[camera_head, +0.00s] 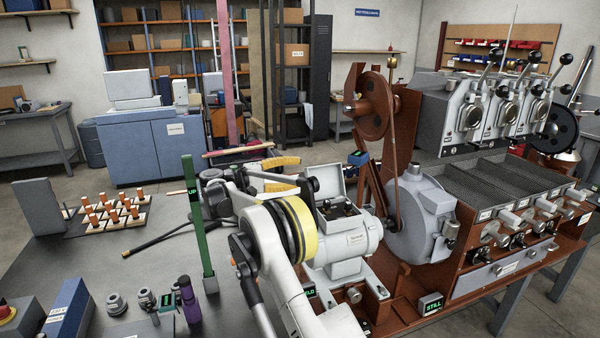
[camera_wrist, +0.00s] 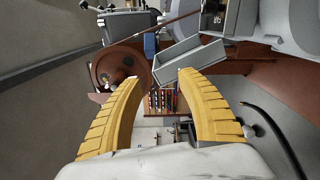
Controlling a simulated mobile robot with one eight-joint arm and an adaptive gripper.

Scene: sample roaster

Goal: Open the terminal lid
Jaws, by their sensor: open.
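The grey motor (camera_head: 345,246) stands on the brown machine base, with its terminal box (camera_head: 343,222) on top. The terminal lid (camera_head: 326,181) stands raised at the back of the box, and dark terminals (camera_head: 346,208) show inside. In the wrist view, a shallow grey hollow piece that looks like the lid (camera_wrist: 188,62) lies just beyond the fingertips. My gripper (camera_head: 296,174) has yellow fingers, open and empty, left of the lid. In the wrist view, the gripper (camera_wrist: 160,78) has its right fingertip close to the lid; I cannot tell whether they touch.
A brown flywheel (camera_head: 372,105) and a grey round housing (camera_head: 422,215) stand beside the motor. A green post (camera_head: 199,225) rises left of my arm. A black cable (camera_head: 165,235) lies on the grey bench. The bench between post and peg board (camera_head: 112,218) is mostly clear.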

